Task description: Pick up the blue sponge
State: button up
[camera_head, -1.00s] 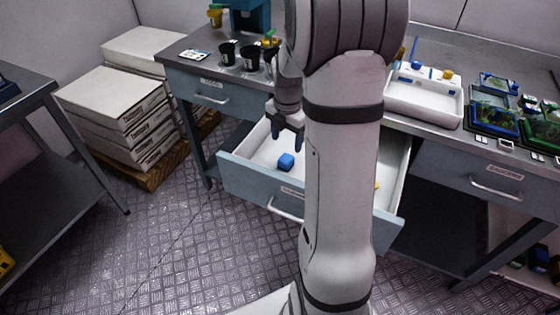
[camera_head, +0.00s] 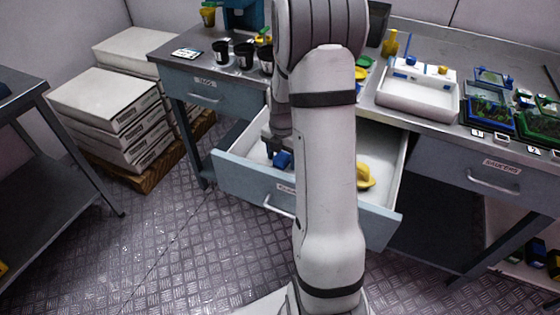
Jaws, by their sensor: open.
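The blue sponge (camera_head: 283,160) lies in the open drawer (camera_head: 239,179), toward its left side. My gripper (camera_head: 278,150) is lowered into the drawer right at the sponge. Its fingers are mostly hidden behind my own arm and the drawer front, so I cannot see whether they touch the sponge. The gripper is open. My arm hides the middle of the drawer.
A yellow object (camera_head: 366,177) lies in the drawer's right part. On the bench above stand black cups (camera_head: 244,55), a white tray (camera_head: 417,103) and small planted trays (camera_head: 490,112). Stacked white boxes (camera_head: 110,105) stand at left.

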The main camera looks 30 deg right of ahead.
aim_at(282, 156)
jog(key=shift+c, duration=0.3)
jog(key=c, duration=1)
notch_tip(282, 156, up, 10)
jog(key=shift+r+p, duration=0.1)
jog(key=shift+p, duration=0.5)
